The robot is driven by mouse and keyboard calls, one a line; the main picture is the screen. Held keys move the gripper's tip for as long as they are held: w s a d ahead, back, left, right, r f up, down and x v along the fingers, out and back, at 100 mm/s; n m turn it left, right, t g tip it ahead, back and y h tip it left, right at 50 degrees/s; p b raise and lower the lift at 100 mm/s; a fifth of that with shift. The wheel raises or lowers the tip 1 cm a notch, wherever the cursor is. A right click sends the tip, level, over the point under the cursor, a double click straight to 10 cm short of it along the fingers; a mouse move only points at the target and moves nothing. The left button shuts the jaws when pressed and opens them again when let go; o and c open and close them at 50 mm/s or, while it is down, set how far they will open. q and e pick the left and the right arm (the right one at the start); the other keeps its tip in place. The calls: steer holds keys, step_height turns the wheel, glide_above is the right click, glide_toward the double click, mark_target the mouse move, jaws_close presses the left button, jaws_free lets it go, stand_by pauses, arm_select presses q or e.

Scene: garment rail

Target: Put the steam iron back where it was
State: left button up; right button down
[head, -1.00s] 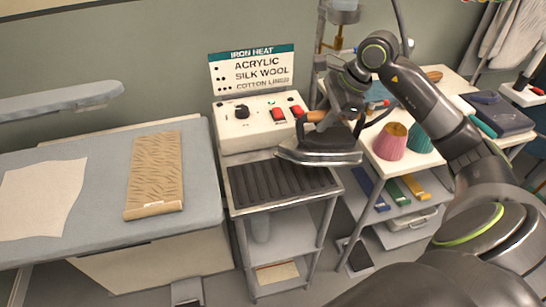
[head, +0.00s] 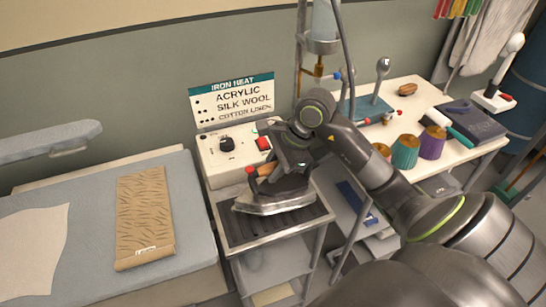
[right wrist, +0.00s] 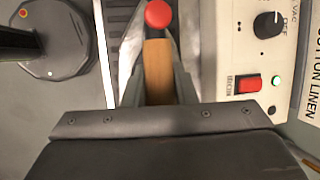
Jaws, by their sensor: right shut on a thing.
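The steam iron (head: 272,203) has a metal soleplate, a dark body and a wooden handle. My right gripper (head: 285,165) is shut on that handle; the wrist view shows the wooden handle (right wrist: 158,72) between its fingers, with a red knob at its end. The iron is level over the dark ribbed rest (head: 238,236) on top of the metal stand, covering the rest's back and middle part. I cannot tell if the soleplate touches the rest. My left gripper is not in view.
A control box (head: 215,160) with a knob and red switch stands just behind the rest, below a heat sign (head: 235,103). An ironing table (head: 90,245) with a patterned cloth (head: 143,215) is to the left. A table with thread cones (head: 405,153) is to the right.

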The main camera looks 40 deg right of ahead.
mark_target(273, 185)
step_height(273, 185, down, 3)
steer(key=shift+a+f+p, duration=0.1)
steer(key=shift+p, duration=0.4)
steer(key=shift+f, duration=0.25)
steer(key=shift+w+f, duration=0.1)
steer(key=c, duration=1.6)
jaws_free()
steer(key=shift+f, duration=0.1)
steer(key=o, duration=0.4)
steer(key=shift+o, duration=0.2)
